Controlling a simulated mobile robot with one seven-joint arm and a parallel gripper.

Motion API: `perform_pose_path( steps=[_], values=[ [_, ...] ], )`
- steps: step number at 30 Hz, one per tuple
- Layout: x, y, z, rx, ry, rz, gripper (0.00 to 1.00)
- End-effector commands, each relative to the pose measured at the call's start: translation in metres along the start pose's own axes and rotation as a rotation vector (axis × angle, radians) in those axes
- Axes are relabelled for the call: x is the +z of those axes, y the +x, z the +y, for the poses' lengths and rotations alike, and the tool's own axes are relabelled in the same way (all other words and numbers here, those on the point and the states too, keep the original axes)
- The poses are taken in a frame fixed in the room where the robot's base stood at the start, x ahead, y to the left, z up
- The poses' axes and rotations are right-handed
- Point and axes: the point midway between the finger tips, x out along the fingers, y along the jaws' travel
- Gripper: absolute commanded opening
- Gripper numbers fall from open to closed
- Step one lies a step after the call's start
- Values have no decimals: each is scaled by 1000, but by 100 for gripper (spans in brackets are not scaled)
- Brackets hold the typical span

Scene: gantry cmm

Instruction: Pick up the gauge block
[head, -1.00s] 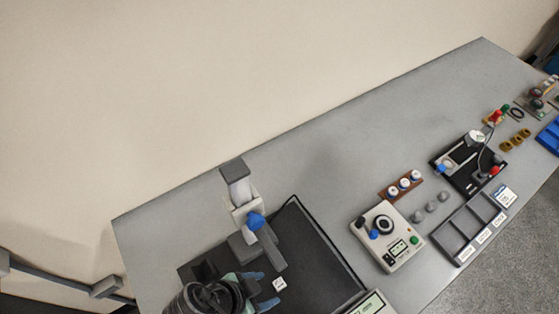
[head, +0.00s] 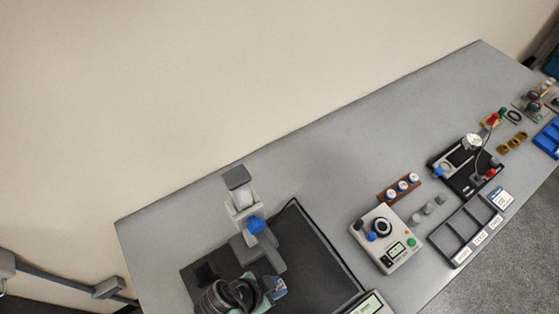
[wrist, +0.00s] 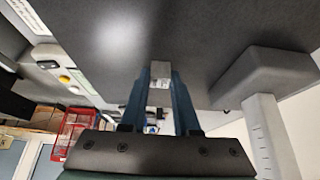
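The gauge block (wrist: 159,76) is a small silver-grey block. In the wrist view it sits between the tips of my two blue fingers, over the dark plate. My gripper (wrist: 161,84) has both fingers alongside the block with little or no visible gap. I cannot tell whether they press on it or only stand around it. In the head view my gripper (head: 276,287) is low over the black plate (head: 305,255), and its fingers and wrist mostly hide the block.
A grey measuring column with a blue knob (head: 255,224) stands close behind my gripper. Right of the plate are a control box (head: 384,238), a brown rack with white-topped pieces (head: 401,187) and a grey tray (head: 465,230). The bench's back left is clear.

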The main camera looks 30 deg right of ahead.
Motion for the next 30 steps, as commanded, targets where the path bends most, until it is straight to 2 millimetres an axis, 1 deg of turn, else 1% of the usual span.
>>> perform_pose_path(
  steps=[1,3,4,20,26,30],
  values=[
    [0,0,0,0,0,0,16],
    [0,0,0,0,0,0,4],
    [0,0,0,0,0,0,0],
    [-2,-3,-1,-1,0,1,0],
    [-8,-14,0,-2,2,0,0],
    [-16,-27,-1,-3,3,0,0]
  ],
)
